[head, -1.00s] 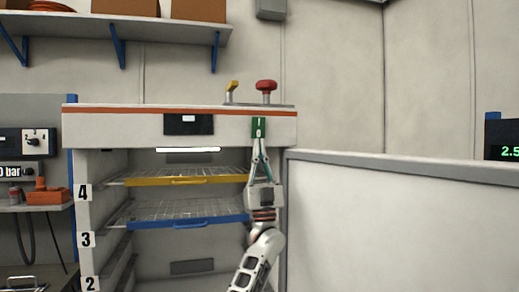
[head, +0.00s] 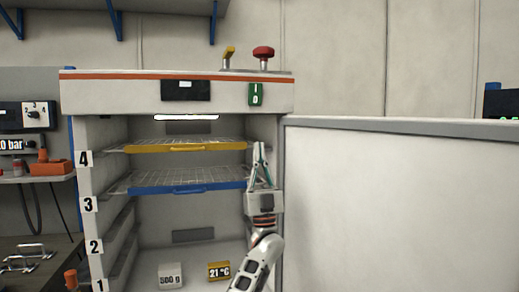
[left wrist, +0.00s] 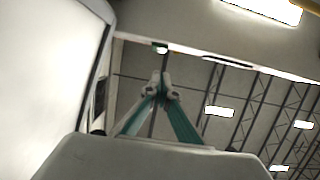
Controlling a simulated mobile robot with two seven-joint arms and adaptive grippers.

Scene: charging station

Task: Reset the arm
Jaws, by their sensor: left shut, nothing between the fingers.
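My left gripper (head: 260,146) points upward in the head view, in front of the right side of the open cabinet (head: 130,97). Its fingertips are together with nothing between them. It is below the green switch (head: 256,94) marked I and 0 on the cabinet's top panel, and apart from it. In the left wrist view the gripper (left wrist: 161,76) is shut, with the ceiling behind it. My right gripper is in neither view.
The open door (head: 400,210) spans the right side. Inside the cabinet are a yellow-fronted rack (head: 185,148), a blue-fronted rack (head: 185,189), a 500 g block (head: 170,276) and a 21 °C block (head: 219,271). A red knob (head: 263,52) stands on top.

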